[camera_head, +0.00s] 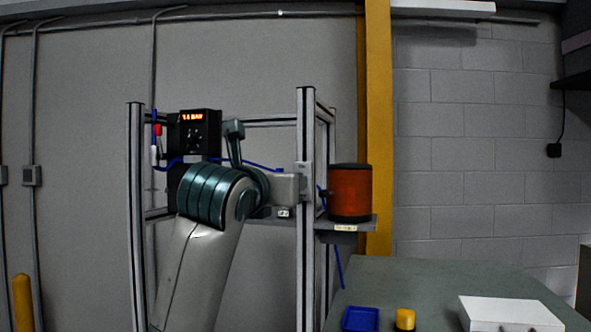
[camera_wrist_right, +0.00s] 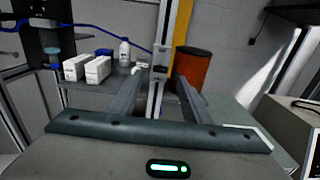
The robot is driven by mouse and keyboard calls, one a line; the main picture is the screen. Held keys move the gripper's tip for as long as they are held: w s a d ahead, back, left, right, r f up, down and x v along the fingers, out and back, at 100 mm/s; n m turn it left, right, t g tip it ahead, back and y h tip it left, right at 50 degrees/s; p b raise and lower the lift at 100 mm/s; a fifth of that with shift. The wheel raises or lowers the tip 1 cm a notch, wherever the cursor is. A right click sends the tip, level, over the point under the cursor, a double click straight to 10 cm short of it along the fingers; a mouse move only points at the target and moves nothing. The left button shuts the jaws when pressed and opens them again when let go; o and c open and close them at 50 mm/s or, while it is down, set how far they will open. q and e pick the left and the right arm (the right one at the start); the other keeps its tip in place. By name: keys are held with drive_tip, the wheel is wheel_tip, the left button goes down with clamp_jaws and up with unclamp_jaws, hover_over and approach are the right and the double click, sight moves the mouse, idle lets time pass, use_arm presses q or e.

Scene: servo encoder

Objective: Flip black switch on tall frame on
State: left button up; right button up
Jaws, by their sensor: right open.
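The tall frame of metal profiles (camera_head: 306,262) stands in the middle of the head view. A small grey switch plate (camera_head: 304,176) is on its right front post. In the wrist view the post and a small box with a dark part (camera_wrist_right: 160,62) show straight ahead, between my right gripper's fingers. The black switch lever is too small to make out, and I cannot tell its position. My right gripper (camera_wrist_right: 161,80) is open and empty, pointing at the post; I cannot tell whether it touches. In the head view its fingers are largely hidden. My left gripper is not in view.
An orange-brown cylinder (camera_head: 350,193) stands on a shelf just right of the post. A black box with a red display (camera_head: 200,130) is on the frame's left. White boxes (camera_wrist_right: 86,68) and a white bottle (camera_wrist_right: 124,52) stand left of the gripper. A table (camera_head: 440,280) is at lower right.

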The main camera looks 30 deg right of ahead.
drive_tip(key=p+x, duration=0.3)
drive_tip(key=x, duration=0.4)
drive_tip(key=shift+w+d, duration=0.2)
drive_tip(key=shift+d, duration=0.15)
drive_tip(key=shift+p, duration=0.3)
drive_tip(key=c, duration=1.1)
